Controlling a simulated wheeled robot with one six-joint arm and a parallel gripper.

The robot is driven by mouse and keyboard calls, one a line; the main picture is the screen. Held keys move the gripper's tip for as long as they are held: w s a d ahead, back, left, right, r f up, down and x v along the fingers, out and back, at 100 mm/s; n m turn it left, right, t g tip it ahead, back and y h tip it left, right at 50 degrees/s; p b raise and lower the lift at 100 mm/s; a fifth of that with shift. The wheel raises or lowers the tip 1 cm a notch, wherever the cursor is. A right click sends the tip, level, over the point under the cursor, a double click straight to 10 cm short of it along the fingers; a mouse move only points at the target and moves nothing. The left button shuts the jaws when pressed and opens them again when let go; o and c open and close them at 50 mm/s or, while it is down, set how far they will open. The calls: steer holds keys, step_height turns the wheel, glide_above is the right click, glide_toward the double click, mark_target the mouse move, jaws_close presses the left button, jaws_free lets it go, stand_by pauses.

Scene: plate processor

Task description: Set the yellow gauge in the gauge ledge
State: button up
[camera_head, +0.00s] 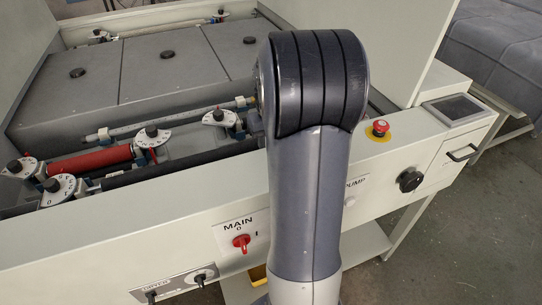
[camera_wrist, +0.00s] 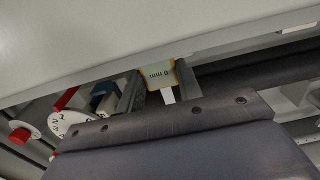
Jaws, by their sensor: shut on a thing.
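In the wrist view my gripper (camera_wrist: 160,80) is shut on the yellow gauge (camera_wrist: 156,75). The gauge is a small pale plate with a yellow edge, marked "8 mm", held upright between the two grey fingers. It is close below the lower edge of a large pale panel (camera_wrist: 110,40); whether they touch I cannot tell. In the head view my arm stands in the middle and hides my gripper and the gauge. I cannot make out the gauge ledge for certain in either view.
The pale plate processor (camera_head: 120,250) fills the head view, with a red roller (camera_head: 90,161), white dials (camera_head: 152,136) and grey covers (camera_head: 170,62). A red main switch (camera_head: 241,241), an emergency stop (camera_head: 378,130) and a black knob (camera_head: 410,180) stick out. Floor is clear at right.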

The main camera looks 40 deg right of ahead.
steer(key=shift+f, duration=2.2)
steer(key=shift+f, duration=0.15)
steer(key=shift+f, duration=0.25)
steer(key=o, duration=1.1)
steer(key=shift+r, duration=0.1)
step_height(320, 180, up, 13)
steer(key=shift+f, duration=0.2)
steer(key=shift+f, duration=0.1)
